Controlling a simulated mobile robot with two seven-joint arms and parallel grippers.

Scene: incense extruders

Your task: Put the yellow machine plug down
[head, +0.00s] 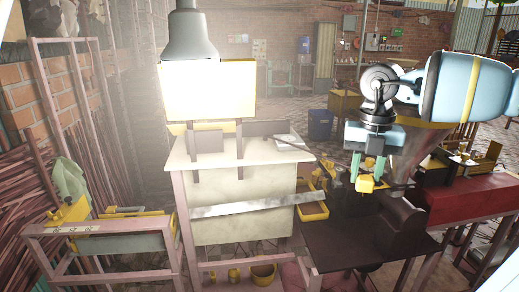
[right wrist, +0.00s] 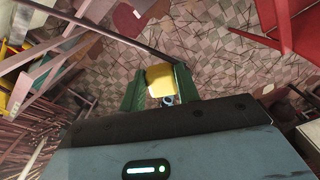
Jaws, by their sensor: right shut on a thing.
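The yellow machine plug (head: 365,184) is a small yellow block between the green fingers of my right gripper (head: 367,168). In the right wrist view the plug (right wrist: 160,79) sits between the two green fingertips of the right gripper (right wrist: 160,92), with a small round bluish part below it. The right gripper is shut on the plug and appears to hold it above or in front of the dark table (head: 345,247); the exact height is hard to tell. My left gripper is not in view.
A dark machine (head: 400,215) stands on the dark table beside the plug. A yellow tray (head: 312,208) is left of it. A pale table (head: 180,155) stands at centre, with a lamp (head: 190,40) above. A red table (head: 470,197) is at the right.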

